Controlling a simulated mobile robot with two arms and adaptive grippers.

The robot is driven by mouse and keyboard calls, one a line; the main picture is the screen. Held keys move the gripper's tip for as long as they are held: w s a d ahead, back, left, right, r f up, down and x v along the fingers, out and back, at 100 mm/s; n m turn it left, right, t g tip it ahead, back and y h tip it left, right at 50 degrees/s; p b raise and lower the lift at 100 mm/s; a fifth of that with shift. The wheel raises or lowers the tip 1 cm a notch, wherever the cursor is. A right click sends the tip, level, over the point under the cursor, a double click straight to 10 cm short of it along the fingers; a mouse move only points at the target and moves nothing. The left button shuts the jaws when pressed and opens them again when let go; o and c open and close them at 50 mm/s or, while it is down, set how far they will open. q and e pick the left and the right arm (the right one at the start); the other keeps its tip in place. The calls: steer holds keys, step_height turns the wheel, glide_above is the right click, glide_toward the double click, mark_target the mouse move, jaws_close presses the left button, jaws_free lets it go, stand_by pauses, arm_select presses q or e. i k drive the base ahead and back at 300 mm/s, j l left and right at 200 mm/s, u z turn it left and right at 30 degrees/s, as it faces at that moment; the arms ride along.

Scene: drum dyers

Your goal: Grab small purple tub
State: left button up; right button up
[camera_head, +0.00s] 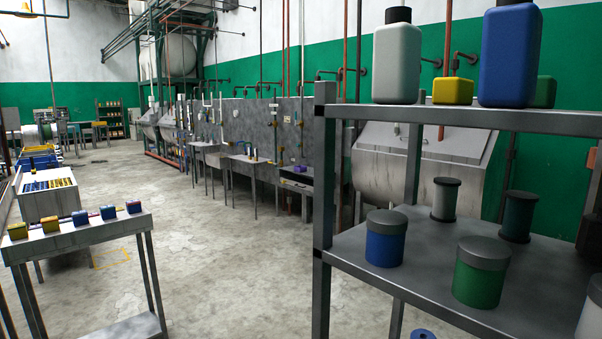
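A small purple object (300,168) lies far off on a dark table (304,181) along the grey wall panels, left of the near shelf. It is too small to tell whether it is a tub. On the near left table (84,236) stand several small blue and yellow blocks or tubs, including a blue one with a reddish or purplish part (108,213). No tub that is clearly purple shows close by. Neither of my grippers is in view.
A grey metal shelf (418,262) fills the right side, holding a blue jar (386,238), a green jar (480,272), spools and bottles. A white crate (48,196) stands behind the left table. The concrete floor (200,258) between them is clear.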

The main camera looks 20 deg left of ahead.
mark_target(300, 169)
steer(key=i+j+u, duration=0.45)
steer(key=j, duration=0.35)
steer(key=i+j+u, duration=0.45)
steer(key=i+j, duration=0.15)
steer(key=i+j+u, duration=0.45)
steer(key=i, duration=0.25)
steer(key=i+l+z, duration=0.15)
steer(key=i+z, duration=0.7)
steer(key=i+j+z, duration=0.25)
steer(key=i+z, duration=0.15)
steer(key=i, duration=0.7)
steer(key=i+l+u, duration=0.1)
steer(key=i, duration=0.65)
steer(key=i+l, duration=0.15)
steer(key=i, duration=1.3)
steer(key=i+j+z, duration=0.1)
steer(key=i, duration=0.7)
steer(key=i+j+z, duration=0.1)
steer(key=i, duration=0.65)
